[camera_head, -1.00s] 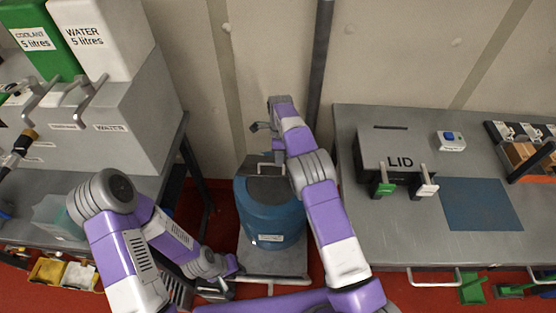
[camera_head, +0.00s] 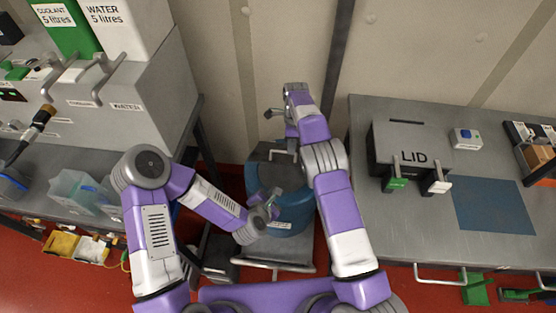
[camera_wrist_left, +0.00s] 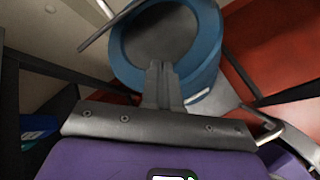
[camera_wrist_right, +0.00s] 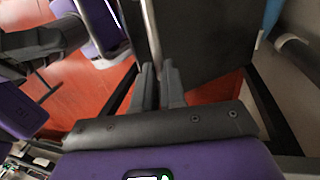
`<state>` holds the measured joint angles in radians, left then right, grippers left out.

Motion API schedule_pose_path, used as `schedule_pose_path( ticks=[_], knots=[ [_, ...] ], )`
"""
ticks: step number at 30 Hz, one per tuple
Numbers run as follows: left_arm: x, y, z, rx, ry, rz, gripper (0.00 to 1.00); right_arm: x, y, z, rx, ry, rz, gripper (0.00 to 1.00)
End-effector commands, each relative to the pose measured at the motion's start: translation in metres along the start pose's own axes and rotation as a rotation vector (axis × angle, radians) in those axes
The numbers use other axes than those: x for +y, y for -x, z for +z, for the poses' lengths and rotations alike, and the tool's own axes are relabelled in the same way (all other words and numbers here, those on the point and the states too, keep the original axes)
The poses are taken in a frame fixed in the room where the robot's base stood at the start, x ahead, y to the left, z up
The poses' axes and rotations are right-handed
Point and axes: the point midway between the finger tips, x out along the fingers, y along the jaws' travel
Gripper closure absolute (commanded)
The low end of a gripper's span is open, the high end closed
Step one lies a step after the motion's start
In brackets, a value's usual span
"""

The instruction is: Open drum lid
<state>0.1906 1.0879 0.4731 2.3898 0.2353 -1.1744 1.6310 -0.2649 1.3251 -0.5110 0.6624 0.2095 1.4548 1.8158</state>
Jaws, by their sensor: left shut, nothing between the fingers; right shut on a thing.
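My right gripper (camera_wrist_right: 160,75) is shut on the lid handle; the exact contact is partly hidden. My left gripper (camera_head: 272,202) is shut and empty at the drum's front rim; its fingers (camera_wrist_left: 162,70) point toward the drum top.
The left bench carries a grey cabinet (camera_head: 130,120) and a clear bin (camera_head: 78,190). The right bench (camera_head: 405,235) carries a box marked LID (camera_head: 410,150) and a blue mat (camera_head: 492,205). A trolley handle (camera_head: 270,266) lies low in front of the drum.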

Motion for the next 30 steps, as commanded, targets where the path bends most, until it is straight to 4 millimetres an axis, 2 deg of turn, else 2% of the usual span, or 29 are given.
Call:
schedule_pose_path(
  ticks=[1, 6, 12, 16, 20, 30],
  knots=[
    [0.004, -0.001, 0.009, -0.016, 0.099, 0.035, 1.00, -0.010, -0.008, -0.006, 0.007, -0.007, -0.031, 1.00],
    [0.022, 0.002, 0.035, -0.077, 0.423, 0.143, 1.00, -0.010, -0.008, -0.006, 0.007, -0.007, -0.031, 1.00],
    [0.035, 0.007, 0.051, -0.132, 0.655, 0.211, 1.00, -0.010, -0.008, -0.006, 0.007, -0.008, -0.031, 1.00],
    [0.039, 0.006, 0.055, -0.145, 0.709, 0.226, 1.00, -0.010, -0.008, -0.006, 0.007, -0.008, -0.031, 1.00],
    [0.043, -0.006, 0.056, -0.148, 0.719, 0.231, 1.00, -0.010, -0.008, -0.006, 0.007, -0.008, -0.031, 1.00],
    [0.057, -0.062, 0.059, -0.147, 0.715, 0.229, 1.00, -0.010, -0.008, -0.006, 0.007, -0.008, -0.031, 1.00]
  ],
)
